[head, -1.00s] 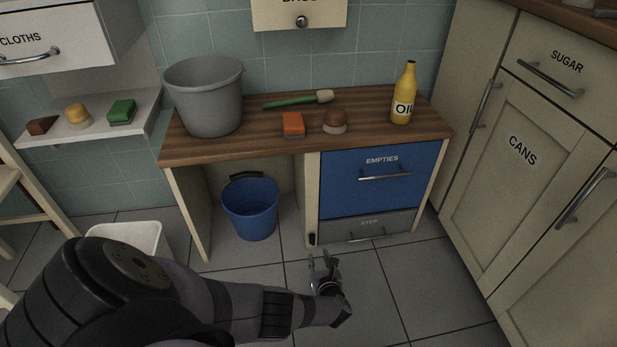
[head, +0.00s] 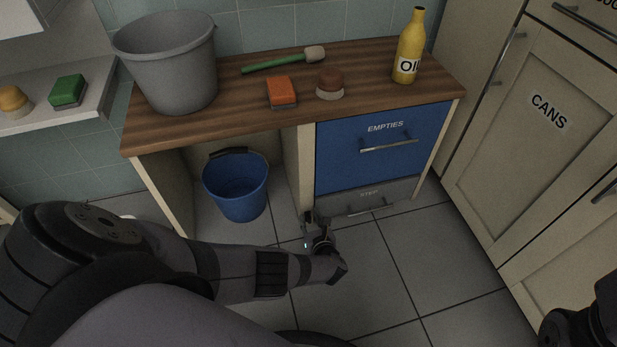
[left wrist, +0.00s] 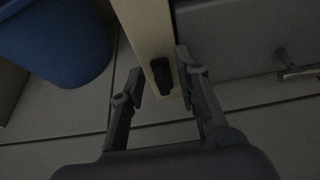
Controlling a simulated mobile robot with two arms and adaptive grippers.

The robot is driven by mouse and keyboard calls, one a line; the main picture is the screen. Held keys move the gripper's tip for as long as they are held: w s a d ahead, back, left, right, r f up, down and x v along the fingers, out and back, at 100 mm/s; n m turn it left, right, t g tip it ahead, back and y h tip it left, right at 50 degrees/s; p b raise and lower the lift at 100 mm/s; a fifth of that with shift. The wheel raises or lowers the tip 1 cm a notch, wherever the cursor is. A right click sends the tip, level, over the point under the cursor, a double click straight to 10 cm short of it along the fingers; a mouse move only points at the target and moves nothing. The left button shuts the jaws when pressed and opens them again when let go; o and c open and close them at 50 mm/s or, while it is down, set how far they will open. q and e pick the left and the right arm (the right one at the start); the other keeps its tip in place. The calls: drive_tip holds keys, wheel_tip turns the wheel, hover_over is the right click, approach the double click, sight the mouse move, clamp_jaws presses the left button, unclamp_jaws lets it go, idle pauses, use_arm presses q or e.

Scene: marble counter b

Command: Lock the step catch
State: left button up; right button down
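The grey STEP drawer (head: 338,201) is the low front beneath the blue EMPTIES drawer, and it looks shut. The step catch (left wrist: 161,76) is a small black piece on the cream post at the drawer's left; its exact setting is hard to tell. My left gripper (head: 315,219) is low in front of that post and hides much of the catch in the head view. In the left wrist view my left gripper (left wrist: 159,68) is open, one finger on each side of the post's front, with the catch between them. I see no contact.
A blue bucket (head: 236,188) stands in the open bay left of the post. The EMPTIES drawer (head: 350,150) is shut above. The CANS cupboard (head: 530,150) stands at right. The tiled floor (head: 390,260) in front is clear. Part of my own body shows at bottom right.

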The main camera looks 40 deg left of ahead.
use_arm(q)
drive_tip(key=shift+c, duration=0.4)
clamp_jaws()
